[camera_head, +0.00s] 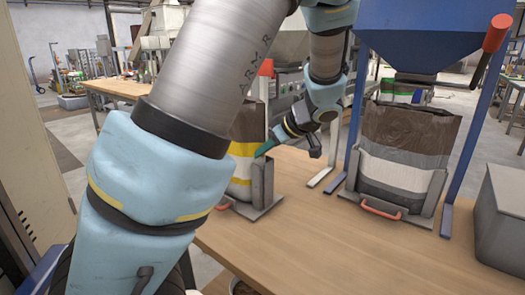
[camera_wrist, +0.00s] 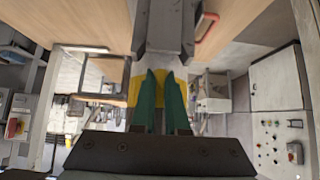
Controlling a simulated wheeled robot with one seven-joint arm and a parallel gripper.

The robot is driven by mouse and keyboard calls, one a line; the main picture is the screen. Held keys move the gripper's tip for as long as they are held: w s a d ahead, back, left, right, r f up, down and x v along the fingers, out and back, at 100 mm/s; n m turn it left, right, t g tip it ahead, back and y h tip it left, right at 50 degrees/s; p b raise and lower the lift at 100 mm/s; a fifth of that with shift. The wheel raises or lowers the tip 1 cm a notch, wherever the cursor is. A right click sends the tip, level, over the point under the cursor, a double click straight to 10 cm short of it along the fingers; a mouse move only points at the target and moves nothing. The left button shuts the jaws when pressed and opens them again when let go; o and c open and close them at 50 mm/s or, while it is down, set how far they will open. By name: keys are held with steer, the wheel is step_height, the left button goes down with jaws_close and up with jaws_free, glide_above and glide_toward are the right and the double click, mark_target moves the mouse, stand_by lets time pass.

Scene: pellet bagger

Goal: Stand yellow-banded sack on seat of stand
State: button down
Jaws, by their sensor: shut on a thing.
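The yellow-banded sack (camera_head: 244,150) is brown above and white below, with a yellow band around it. It looks upright at a metal stand (camera_head: 262,187) with a grey upright and a red handle; my arm hides its left side. I cannot tell whether its base touches the seat. My gripper (camera_head: 265,149), with green fingers, is at the sack's right side, at band height, and is shut on it. In the wrist view the fingers (camera_wrist: 162,78) are close together, with the yellow band (camera_wrist: 181,75) behind them and the stand (camera_wrist: 160,35) beyond.
A second stand (camera_head: 436,195) on the wooden table (camera_head: 320,240) holds a brown, white and grey sack (camera_head: 405,145) under a blue hopper (camera_head: 420,35). A grey box (camera_head: 500,220) is at the right edge. The table's front middle is clear.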

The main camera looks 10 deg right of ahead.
steer(key=shift+f, duration=0.25)
steer(key=c, duration=0.8)
jaws_free()
steer(key=shift+c, duration=0.2)
steer(key=shift+d, duration=0.1)
